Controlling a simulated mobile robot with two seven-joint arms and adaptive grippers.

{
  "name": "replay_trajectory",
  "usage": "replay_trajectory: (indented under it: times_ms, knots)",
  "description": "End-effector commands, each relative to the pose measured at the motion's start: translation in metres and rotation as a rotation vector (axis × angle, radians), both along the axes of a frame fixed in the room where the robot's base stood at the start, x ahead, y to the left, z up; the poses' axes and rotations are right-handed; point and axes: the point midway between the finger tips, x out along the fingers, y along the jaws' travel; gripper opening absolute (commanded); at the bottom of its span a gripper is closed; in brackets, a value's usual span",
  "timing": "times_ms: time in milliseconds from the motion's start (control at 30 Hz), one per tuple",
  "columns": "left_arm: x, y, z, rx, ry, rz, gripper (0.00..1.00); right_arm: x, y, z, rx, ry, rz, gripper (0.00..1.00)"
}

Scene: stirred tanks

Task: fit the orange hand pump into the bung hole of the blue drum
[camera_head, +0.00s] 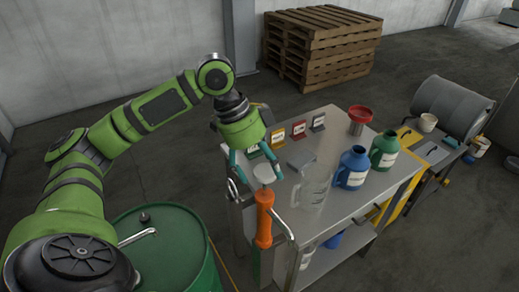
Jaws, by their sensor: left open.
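The orange hand pump (264,222) stands upright at the near left end of the steel table, with a pale top knob (265,173) and a short metal spout. My left gripper (257,172) is open, pointing down, with its teal fingers on either side of the knob; I cannot tell whether they touch it. The pump's lower end is hard to make out. A drum (178,262) stands at the lower left, but it looks green, and no blue drum shows. A small dark fitting (145,217) and a bent metal bar (138,237) are on its lid. My right gripper is not in view.
The steel table (335,222) holds a clear pitcher (312,187), a blue jug (352,167), a green jug (384,149), a red funnel (360,119) and small label cards. Pallets (320,45) stand behind. A grey drum (452,105) lies at right.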

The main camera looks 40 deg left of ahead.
Motion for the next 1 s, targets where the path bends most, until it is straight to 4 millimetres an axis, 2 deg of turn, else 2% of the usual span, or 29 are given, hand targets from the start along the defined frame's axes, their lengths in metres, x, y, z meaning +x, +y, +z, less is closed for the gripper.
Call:
replay_trajectory:
  times_ms: [67, 167, 433, 567, 600, 767, 800, 833, 867, 900, 933, 1000]
  knots:
    - [0.001, -0.005, -0.011, 0.0, 0.003, -0.002, 0.79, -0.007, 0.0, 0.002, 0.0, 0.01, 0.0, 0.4]
    - [0.003, -0.009, -0.021, -0.001, 0.001, -0.002, 0.79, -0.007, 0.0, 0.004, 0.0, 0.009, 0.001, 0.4]
    - [0.005, -0.012, -0.031, 0.0, -0.002, -0.001, 0.79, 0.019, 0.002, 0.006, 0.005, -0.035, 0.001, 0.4]
    - [0.005, -0.012, -0.031, 0.0, -0.002, -0.001, 0.79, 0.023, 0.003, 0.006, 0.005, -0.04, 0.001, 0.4]
    - [0.005, -0.012, -0.031, 0.0, -0.002, -0.001, 0.71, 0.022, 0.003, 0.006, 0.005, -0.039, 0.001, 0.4]
    - [0.005, -0.012, -0.031, 0.0, -0.002, -0.001, 0.07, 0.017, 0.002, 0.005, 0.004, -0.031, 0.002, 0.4]
    - [0.005, -0.012, -0.031, 0.0, -0.002, -0.001, 0.0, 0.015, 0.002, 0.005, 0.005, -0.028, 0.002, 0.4]
    - [0.005, -0.012, -0.031, 0.0, -0.002, -0.001, 0.0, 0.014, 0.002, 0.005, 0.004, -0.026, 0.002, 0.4]
    - [0.005, -0.012, -0.031, 0.0, -0.002, -0.001, 0.46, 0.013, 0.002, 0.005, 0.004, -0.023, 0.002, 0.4]
    - [0.005, -0.012, -0.031, 0.0, -0.002, -0.001, 0.3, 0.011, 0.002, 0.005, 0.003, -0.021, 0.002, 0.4]
    - [0.005, -0.012, -0.031, 0.0, -0.002, -0.001, 0.24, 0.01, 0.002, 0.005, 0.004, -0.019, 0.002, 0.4]
    - [0.005, -0.012, -0.031, 0.0, -0.002, -0.001, 0.24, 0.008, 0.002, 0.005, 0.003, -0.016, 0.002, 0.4]
